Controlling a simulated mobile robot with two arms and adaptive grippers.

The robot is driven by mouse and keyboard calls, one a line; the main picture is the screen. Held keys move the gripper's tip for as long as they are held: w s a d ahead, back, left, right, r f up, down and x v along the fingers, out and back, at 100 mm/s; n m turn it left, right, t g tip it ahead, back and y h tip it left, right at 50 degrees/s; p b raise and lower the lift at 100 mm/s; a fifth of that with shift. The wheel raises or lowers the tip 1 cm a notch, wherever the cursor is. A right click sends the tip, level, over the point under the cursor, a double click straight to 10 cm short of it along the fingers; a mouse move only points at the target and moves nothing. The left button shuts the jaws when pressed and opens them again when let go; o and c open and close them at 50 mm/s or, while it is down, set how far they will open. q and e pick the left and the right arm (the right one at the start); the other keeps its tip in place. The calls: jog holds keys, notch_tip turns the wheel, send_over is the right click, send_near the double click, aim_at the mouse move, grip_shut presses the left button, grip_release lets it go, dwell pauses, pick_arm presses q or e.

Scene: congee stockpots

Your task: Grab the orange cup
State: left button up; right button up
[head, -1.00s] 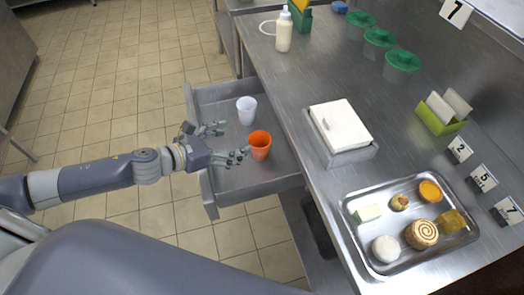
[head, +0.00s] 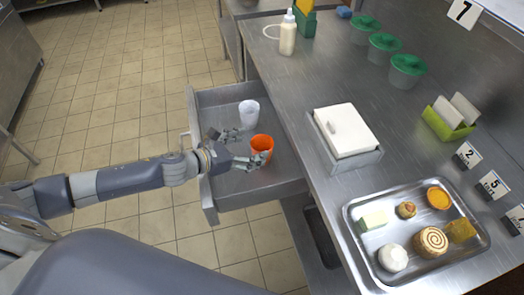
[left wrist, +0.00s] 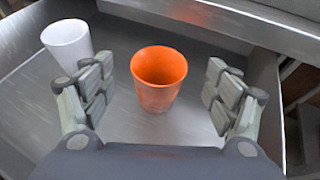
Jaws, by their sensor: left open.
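The orange cup (head: 261,147) stands upright in the open metal drawer (head: 210,97). It also shows in the left wrist view (left wrist: 157,80), between the two open fingers and a little ahead of the palm. My left gripper (head: 244,147) is open, with one finger on either side of the cup; in the head view a finger overlaps the cup's lower part. In the left wrist view there are gaps between the cup and both fingers (left wrist: 156,95). My right gripper is not in view.
A white cup (head: 249,112) stands in the drawer behind the orange cup, near the left finger in the wrist view (left wrist: 68,44). Drawer walls surround both cups. The counter at right holds a white-lidded box (head: 346,130) and a pastry tray (head: 350,210).

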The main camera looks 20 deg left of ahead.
aim_at(270, 141)
pick_arm(q)
jog(key=shift+p+x, duration=0.35)
jog(key=shift+x, duration=2.25)
jog(key=c, duration=1.1)
